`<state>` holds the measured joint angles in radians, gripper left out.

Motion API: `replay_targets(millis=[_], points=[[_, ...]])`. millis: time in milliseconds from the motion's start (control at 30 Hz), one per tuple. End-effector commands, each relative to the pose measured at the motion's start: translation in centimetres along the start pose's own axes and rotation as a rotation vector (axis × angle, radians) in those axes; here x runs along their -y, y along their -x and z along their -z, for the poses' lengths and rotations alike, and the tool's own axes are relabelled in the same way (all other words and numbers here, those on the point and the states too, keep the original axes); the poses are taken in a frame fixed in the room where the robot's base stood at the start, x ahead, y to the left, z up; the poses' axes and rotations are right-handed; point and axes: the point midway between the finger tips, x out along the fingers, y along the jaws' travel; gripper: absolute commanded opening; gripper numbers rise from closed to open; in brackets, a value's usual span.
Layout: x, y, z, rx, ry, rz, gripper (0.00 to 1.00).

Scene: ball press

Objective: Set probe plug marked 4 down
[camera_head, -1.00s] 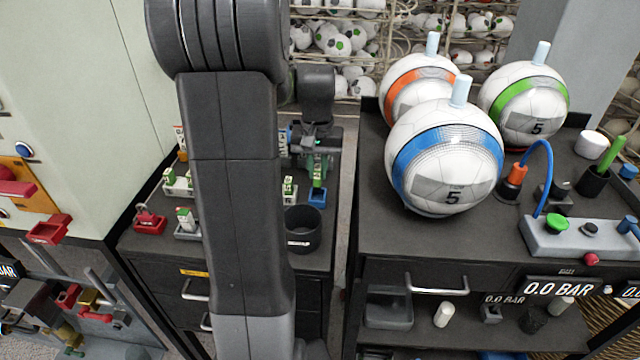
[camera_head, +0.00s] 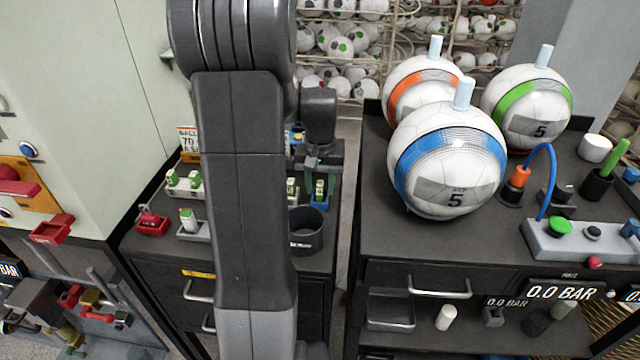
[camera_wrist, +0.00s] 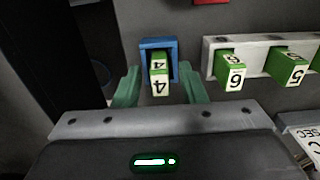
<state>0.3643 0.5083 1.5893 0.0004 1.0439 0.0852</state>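The probe plug marked 4 (camera_wrist: 160,84) is a green block with white labelled faces. It sits in a small blue holder (camera_wrist: 145,51) in the wrist view. In the head view the blue holder (camera_head: 318,198) stands at the right edge of the left cabinet top, with the green plug (camera_head: 319,186) in it. My gripper (camera_wrist: 161,92) has its green fingers spread on either side of the plug, with a visible gap on both sides. In the head view my gripper is above the holder, and its fingertips are hard to make out.
A white rack (camera_wrist: 208,62) with plugs marked 6 (camera_wrist: 235,76) and 5 (camera_wrist: 294,72) stands close to the right in the wrist view. A black cup (camera_head: 306,243) stands in front of the blue holder. Three soccer balls occupy the right cabinet (camera_head: 385,235).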

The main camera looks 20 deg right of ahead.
Motion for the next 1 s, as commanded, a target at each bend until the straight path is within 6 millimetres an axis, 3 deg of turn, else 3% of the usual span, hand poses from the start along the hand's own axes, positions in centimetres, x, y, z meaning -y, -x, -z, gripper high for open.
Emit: replay_targets(millis=[267, 700, 1000], points=[[0.0, 1.0, 0.1, -0.004, 0.000, 0.000, 0.38], [0.0, 9.8, 0.1, -0.005, 0.000, 0.000, 0.38], [0.0, 12.3, 0.0, 0.000, 0.000, 0.000, 0.38]])
